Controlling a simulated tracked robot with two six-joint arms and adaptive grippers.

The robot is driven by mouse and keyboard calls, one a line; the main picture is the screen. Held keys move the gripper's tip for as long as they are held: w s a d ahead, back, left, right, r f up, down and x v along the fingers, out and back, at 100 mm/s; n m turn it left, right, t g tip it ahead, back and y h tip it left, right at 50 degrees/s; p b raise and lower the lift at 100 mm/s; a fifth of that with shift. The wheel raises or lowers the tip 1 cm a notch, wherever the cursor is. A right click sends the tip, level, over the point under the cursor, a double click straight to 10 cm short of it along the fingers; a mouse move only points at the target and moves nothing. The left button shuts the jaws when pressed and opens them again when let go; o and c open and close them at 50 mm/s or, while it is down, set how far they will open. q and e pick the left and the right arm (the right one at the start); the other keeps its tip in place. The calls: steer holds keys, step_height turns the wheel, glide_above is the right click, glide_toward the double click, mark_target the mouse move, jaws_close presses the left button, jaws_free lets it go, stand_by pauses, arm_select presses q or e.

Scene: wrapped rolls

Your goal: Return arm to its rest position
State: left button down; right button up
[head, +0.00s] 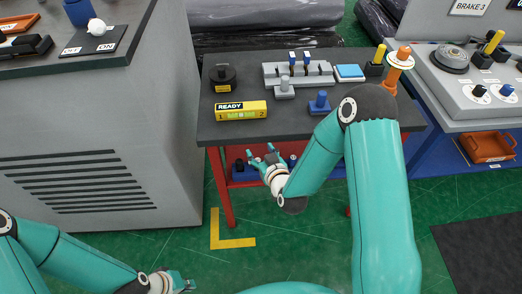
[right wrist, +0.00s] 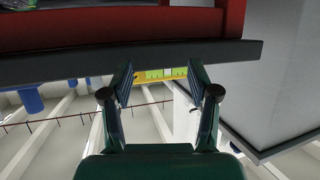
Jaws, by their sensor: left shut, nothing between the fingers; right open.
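My right arm reaches over the green floor before the dark-topped table (head: 240,88). Its gripper (head: 262,154) is open and empty, just in front of the table's front edge and seemingly below the top. In the right wrist view the two fingers (right wrist: 160,78) stand apart, with nothing held. The table's edge (right wrist: 60,67) and part of a yellow display box (right wrist: 160,74) show beyond them. My left gripper (head: 187,284) is low at the bottom of the head view, over the floor, shut and empty.
A grey cabinet (head: 100,140) stands at the left. A console (head: 480,85) stands right. Floor between cabinet and right arm is clear.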

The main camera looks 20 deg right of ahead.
steer(key=s+a+f+g+y, duration=0.1)
steer(key=s+f+g, duration=0.3)
steer(key=s, duration=0.4)
steer(key=s+a+f+m+g+y, duration=0.1)
steer(key=s+a+f+g, duration=0.3)
steer(key=s, duration=0.4)
steer(key=s+a+f+g+y, duration=0.2)
steer(key=s+f+g, duration=0.3)
steer(key=s, duration=0.4)
steer(key=shift+a+f+m, duration=0.2)
steer(key=shift+f+m, duration=0.2)
steer(key=shift+f, duration=0.45)
steer(key=shift+s, duration=0.1)
